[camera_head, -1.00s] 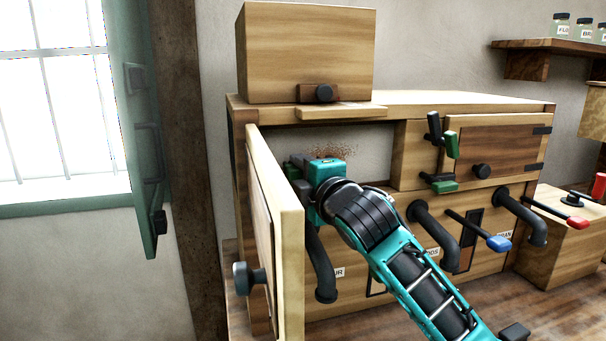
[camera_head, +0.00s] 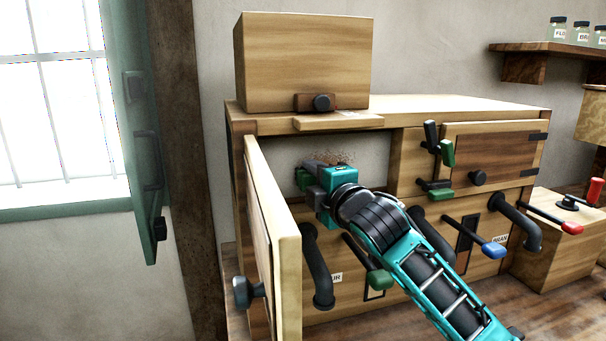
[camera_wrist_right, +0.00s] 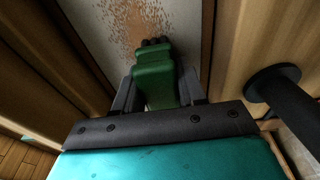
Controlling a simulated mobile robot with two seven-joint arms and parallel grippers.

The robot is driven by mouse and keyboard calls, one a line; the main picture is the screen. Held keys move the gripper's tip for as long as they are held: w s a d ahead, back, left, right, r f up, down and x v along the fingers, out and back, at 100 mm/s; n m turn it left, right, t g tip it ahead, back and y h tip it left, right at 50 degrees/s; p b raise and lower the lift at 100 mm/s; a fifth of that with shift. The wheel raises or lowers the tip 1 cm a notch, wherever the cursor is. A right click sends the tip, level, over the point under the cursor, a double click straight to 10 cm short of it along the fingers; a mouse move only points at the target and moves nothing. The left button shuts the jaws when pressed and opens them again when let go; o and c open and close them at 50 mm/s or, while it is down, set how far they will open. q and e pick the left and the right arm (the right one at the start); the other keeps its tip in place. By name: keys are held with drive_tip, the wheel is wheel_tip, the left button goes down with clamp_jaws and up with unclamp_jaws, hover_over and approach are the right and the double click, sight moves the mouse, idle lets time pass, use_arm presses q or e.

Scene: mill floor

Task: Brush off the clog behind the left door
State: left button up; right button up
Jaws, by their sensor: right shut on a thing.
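The left door (camera_head: 270,235) of the wooden mill cabinet stands open toward me. Behind it is a pale panel (camera_head: 378,150), with the clog (camera_head: 332,157), a patch of brown specks, on it. My right gripper (camera_head: 312,184) is inside the opening, just below the specks, shut on a green brush (camera_head: 303,178). In the right wrist view the brush (camera_wrist_right: 154,75) sits between the fingers, its dark tip at the lower edge of the clog (camera_wrist_right: 130,25). I cannot tell whether the tip touches the panel. My left gripper is not in view.
A wooden box (camera_head: 305,62) stands on the cabinet top. The shut right door (camera_head: 495,155) has a green-handled latch (camera_head: 447,152). Black pipes (camera_head: 318,270) and levers with green (camera_head: 380,280), blue (camera_head: 495,250) and red (camera_head: 572,227) handles stick out in front, near my forearm.

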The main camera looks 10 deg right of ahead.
sight(303, 178)
drive_tip(key=shift+w+d+r+p, duration=0.15)
drive_tip(key=shift+d+p, duration=0.55)
drive_tip(key=shift+d, duration=0.65)
drive_tip(key=shift+w+d+p, duration=0.15)
drive_tip(key=shift+d+p, duration=0.55)
drive_tip(key=shift+d, duration=0.6)
drive_tip(key=shift+d+p, duration=0.4)
drive_tip(key=shift+d, duration=0.5)
drive_tip(key=shift+w+d+p, duration=0.15)
drive_tip(key=shift+d+p, duration=0.25)
drive_tip(key=shift+d, duration=1.15)
drive_tip(key=shift+d+r, duration=0.15)
drive_tip(key=shift+r, duration=0.35)
drive_tip(key=shift+s+a, duration=0.2)
drive_tip(key=shift+a, duration=3.3)
drive_tip(key=shift+s+a, duration=0.15)
drive_tip(key=shift+a, duration=1.45)
drive_tip(key=shift+s+a, duration=0.15)
drive_tip(key=shift+a, duration=1.45)
drive_tip(key=shift+d+r, duration=0.1)
drive_tip(key=shift+r, duration=0.55)
drive_tip(key=shift+w+d+f, duration=0.1)
drive_tip(key=shift+w+d, duration=0.1)
drive_tip(key=shift+d, duration=2.25)
drive_tip(key=shift+w+d, duration=0.2)
drive_tip(key=shift+d, duration=2.25)
drive_tip(key=shift+w+d, duration=0.2)
drive_tip(key=shift+d, duration=1.45)
